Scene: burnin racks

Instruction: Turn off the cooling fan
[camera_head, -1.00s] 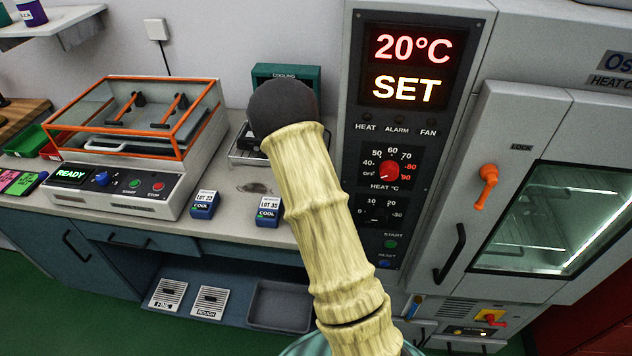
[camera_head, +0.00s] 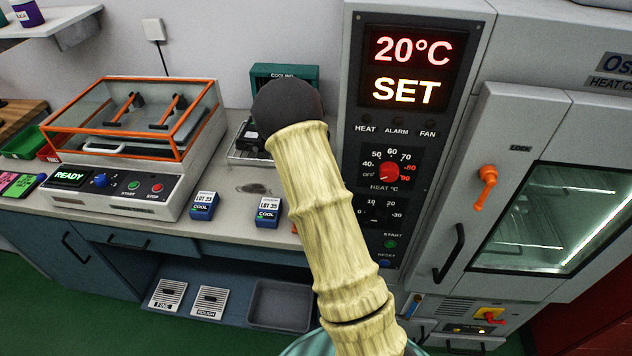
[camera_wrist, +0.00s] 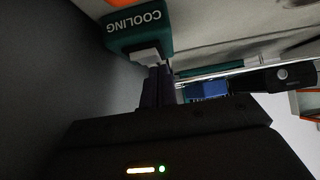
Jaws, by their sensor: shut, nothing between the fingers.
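The cooling unit is a teal box labelled COOLING (camera_head: 297,74) at the back of the counter, partly hidden behind my arm in the head view. In the wrist view the same box (camera_wrist: 160,38) appears upside down at the top, with an orange part at the upper edge. My gripper (camera_wrist: 147,58) is shut and empty, its tips close to the lower edge of the box's labelled face. I cannot tell whether they touch it. In the head view my arm hides the gripper.
A tall oven panel (camera_head: 350,130) reading 20°C SET stands close right of my arm. Two blue blocks marked COOL (camera_head: 203,206) (camera_head: 267,212) sit on the counter. Left is an orange-framed glass-lidded machine (camera_head: 120,190) showing READY. A metal rack (camera_head: 243,157) stands below the teal box.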

